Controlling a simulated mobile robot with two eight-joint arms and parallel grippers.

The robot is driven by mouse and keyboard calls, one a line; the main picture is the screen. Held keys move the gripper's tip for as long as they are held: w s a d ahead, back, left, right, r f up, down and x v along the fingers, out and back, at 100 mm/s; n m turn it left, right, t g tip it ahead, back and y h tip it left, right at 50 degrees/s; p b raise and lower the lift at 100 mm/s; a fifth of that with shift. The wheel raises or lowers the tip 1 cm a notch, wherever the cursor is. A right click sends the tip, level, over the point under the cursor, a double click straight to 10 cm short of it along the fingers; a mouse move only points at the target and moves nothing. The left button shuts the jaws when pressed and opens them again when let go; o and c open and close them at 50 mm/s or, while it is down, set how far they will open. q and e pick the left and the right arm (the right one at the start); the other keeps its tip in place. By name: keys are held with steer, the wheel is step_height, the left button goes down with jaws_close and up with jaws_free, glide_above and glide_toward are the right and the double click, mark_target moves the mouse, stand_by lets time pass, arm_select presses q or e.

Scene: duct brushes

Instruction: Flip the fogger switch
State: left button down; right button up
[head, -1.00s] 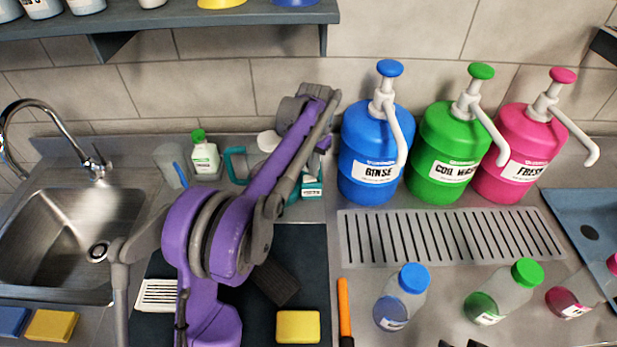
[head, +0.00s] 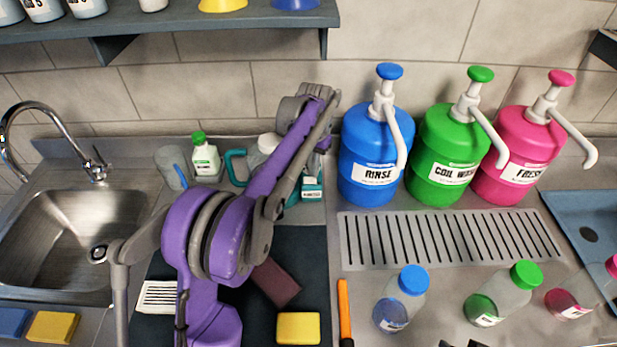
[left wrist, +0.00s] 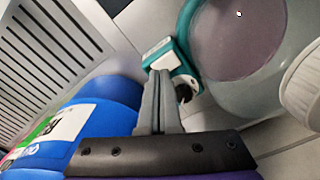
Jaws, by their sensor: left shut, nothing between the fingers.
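The fogger (head: 236,168) stands on the counter against the back wall, partly hidden behind my left arm. It has a teal handle and a teal base part with a white label (head: 311,193). In the left wrist view its clear round tank (left wrist: 240,85) and teal labelled part (left wrist: 172,58) show close up. A small dark piece, perhaps the switch (left wrist: 184,93), sits on that teal part. My left gripper (left wrist: 160,78) is shut and empty, its tips at or just before the teal part; contact is unclear. Dark tips at the head view's bottom edge may be my right gripper (head: 462,344).
Blue (head: 367,165), green (head: 438,170) and pink (head: 507,170) pump jugs stand right of the fogger, the blue one close by. A slotted drain (head: 345,240) and bottles lie in front. A sink (head: 50,235) is left. A shelf (head: 200,20) hangs above.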

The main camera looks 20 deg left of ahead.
mark_target(313, 180)
arm_select(q)
steer(key=shift+r+p, duration=1.05)
steer(key=shift+r, duration=1.7)
steer(key=shift+f, duration=0.1)
arm_select(e)
steer(key=r, duration=0.1)
steer(key=w+r, duration=0.1)
steer(key=r, duration=0.1)
steer(key=shift+w+r, duration=0.2)
steer(key=shift+w, duration=0.15)
steer(key=shift+s, duration=0.1)
